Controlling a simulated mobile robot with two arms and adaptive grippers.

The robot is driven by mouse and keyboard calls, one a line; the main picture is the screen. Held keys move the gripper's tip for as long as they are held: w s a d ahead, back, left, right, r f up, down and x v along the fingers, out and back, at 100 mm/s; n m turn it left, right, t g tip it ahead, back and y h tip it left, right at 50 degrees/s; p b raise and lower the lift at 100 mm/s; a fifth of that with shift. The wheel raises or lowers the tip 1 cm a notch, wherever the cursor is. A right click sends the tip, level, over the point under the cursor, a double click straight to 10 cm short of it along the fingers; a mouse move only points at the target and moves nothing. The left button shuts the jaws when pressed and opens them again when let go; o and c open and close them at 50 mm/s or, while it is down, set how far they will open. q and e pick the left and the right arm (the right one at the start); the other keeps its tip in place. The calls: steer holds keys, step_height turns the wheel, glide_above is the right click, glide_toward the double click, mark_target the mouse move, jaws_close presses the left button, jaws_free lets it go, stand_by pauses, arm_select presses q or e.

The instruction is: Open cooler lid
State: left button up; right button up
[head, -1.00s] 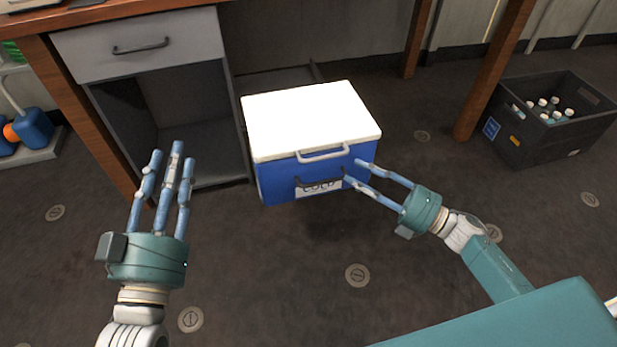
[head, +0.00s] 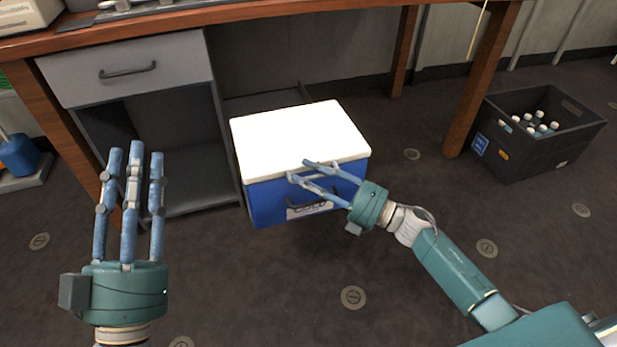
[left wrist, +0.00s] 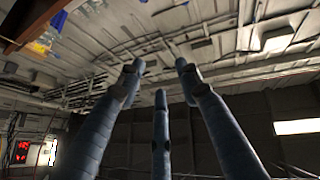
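The cooler (head: 265,203) is a blue box on the floor beside the desk. Its white lid (head: 295,135) is shut. A light handle (head: 300,180) is on the front edge of the lid, and a dark handle is lower on the front, above a partly hidden label. My right gripper (head: 306,172) has its fingers apart at the front edge of the lid, over the lid handle; I cannot tell whether they touch it. My left gripper (head: 131,150) is open and empty to the left, in front of the desk. Its spread fingers also show in the left wrist view (left wrist: 160,85).
A wooden desk (head: 250,12) with a grey drawer (head: 125,70) and open cabinet stands behind and left of the cooler. A dark crate (head: 540,150) of bottles is at the right. A blue dumbbell (head: 18,155) is at far left. The floor in front is clear.

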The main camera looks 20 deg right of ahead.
steer(key=shift+c, duration=0.5)
jaws_close()
